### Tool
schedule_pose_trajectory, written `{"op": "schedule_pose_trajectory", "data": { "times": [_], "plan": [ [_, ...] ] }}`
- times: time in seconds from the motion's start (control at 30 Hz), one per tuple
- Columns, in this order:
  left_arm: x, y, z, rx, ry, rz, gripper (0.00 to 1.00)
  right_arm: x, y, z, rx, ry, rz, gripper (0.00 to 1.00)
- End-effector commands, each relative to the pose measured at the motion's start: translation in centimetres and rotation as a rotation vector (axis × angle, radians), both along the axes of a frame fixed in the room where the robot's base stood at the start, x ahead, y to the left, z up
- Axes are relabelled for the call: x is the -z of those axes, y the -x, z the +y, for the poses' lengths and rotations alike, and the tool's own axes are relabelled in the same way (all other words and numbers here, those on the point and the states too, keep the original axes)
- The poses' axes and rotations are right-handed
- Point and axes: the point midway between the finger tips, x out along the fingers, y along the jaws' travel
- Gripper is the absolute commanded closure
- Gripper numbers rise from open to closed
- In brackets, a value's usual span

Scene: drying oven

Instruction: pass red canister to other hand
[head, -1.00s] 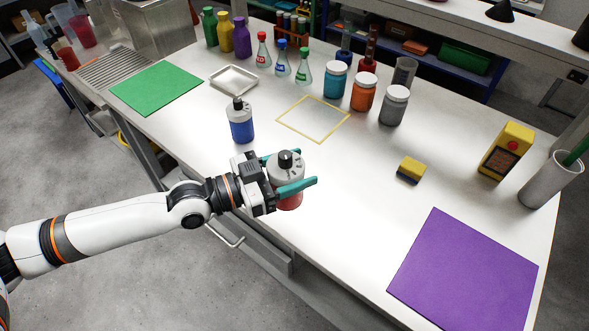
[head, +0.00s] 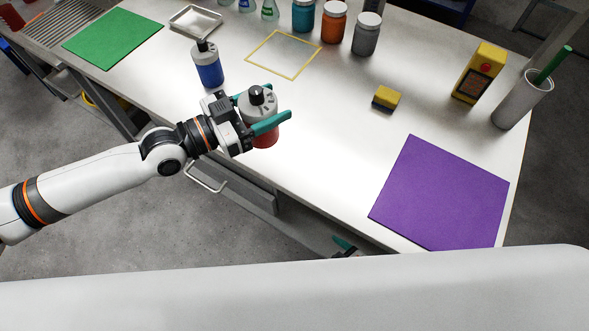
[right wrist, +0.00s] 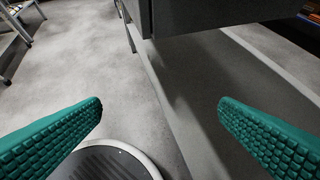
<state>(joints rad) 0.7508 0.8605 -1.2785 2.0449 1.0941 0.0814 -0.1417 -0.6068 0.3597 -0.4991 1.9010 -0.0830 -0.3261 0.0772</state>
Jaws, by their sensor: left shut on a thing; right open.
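The red canister (head: 264,137) has a grey top and a black cap. My left gripper (head: 263,122) is shut around its upper part, with teal fingers on both sides, near the front edge of the table. In the head view my right gripper (head: 343,246) shows only as a small teal and dark piece below the table's front edge, mostly hidden behind my white arm. In the right wrist view the right gripper (right wrist: 160,112) is open, with nothing between its fingers. The canister is not in that view.
A blue canister (head: 208,68) stands just behind the left gripper. A purple mat (head: 442,195) lies at the right front, a yellow sponge (head: 386,98) behind it. A yellow outlined square (head: 284,55) marks the table. The table's front middle is clear.

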Motion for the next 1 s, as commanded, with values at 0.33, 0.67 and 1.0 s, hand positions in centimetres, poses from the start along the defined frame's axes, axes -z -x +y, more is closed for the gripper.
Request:
{"op": "schedule_pose_trajectory", "data": {
  "times": [0.33, 0.67, 1.0],
  "plan": [
    [0.0, 0.0, 0.0, 0.0, 0.001, 0.0, 0.67, -18.8, -3.2, 6.4, -0.001, -0.259, -0.33, 0.16],
    [-0.1, 0.0, 0.0, 0.0, 0.001, 0.0, 0.67, -27.1, -8.0, 6.7, 0.123, -0.332, -0.588, 0.16],
    [-0.1, 0.0, 0.0, 0.0, 0.0, -0.001, 0.67, -27.7, -12.0, 8.5, 0.13, -0.337, -0.608, 0.16]
  ]
}}
